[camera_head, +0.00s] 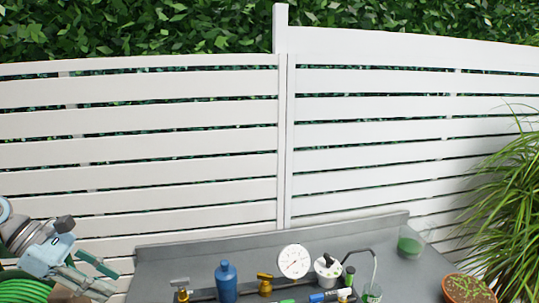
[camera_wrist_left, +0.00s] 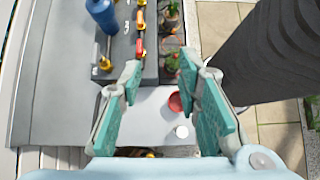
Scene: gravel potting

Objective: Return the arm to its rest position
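My left gripper (camera_head: 104,274) is at the lower left of the head view, left of the grey worktop and apart from it. In the left wrist view my left gripper (camera_wrist_left: 160,72) shows its two teal finger pads spread apart. Nothing is held between them. Beyond the gap, the wrist view shows the surfaces and items below. My right gripper is in neither view.
The grey worktop (camera_head: 160,262) carries a blue bottle (camera_head: 226,282), a white dial gauge (camera_head: 293,261) and brass valves (camera_head: 265,284). A green beaker (camera_head: 410,243) stands at its right. A coiled green hose (camera_head: 25,291) is at lower left. A white slatted fence (camera_head: 140,150) stands behind.

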